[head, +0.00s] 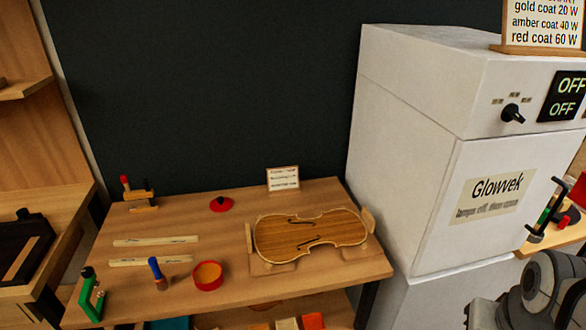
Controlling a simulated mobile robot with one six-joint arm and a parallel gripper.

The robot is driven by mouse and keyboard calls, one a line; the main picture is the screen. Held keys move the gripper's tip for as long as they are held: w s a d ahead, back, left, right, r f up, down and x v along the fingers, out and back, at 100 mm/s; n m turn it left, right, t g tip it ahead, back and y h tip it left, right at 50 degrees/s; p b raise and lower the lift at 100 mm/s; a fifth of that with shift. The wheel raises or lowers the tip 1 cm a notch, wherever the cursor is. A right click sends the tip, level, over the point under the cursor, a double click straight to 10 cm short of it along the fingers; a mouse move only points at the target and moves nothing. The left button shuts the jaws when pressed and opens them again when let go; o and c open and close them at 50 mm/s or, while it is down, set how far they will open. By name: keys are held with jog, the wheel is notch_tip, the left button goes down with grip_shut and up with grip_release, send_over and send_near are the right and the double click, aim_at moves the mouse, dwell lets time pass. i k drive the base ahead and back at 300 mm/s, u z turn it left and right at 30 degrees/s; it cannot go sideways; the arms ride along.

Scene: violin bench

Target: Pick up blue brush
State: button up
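The blue brush (157,271) stands upright near the front edge of the wooden bench (340,272). Its blue handle points up and its lower end rests at the bench top. It is just left of a red bowl (207,277) with amber-coloured contents, with a small gap between them. Grey links of my own arm show at the bottom right, far from the brush. I cannot make out my gripper's fingers in the head view.
A violin body (308,234) lies in a cradle right of the bowl. Two pale wooden strips (155,241) lie behind the brush. A large white cabinet (420,145) stands to the right.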

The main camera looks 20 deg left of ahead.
aim_at(162, 283)
jog(key=u, duration=1.2)
jog(key=k, duration=0.95)
jog(key=z, duration=0.1)
jog(key=i, duration=0.9)
jog(key=u, duration=0.1)
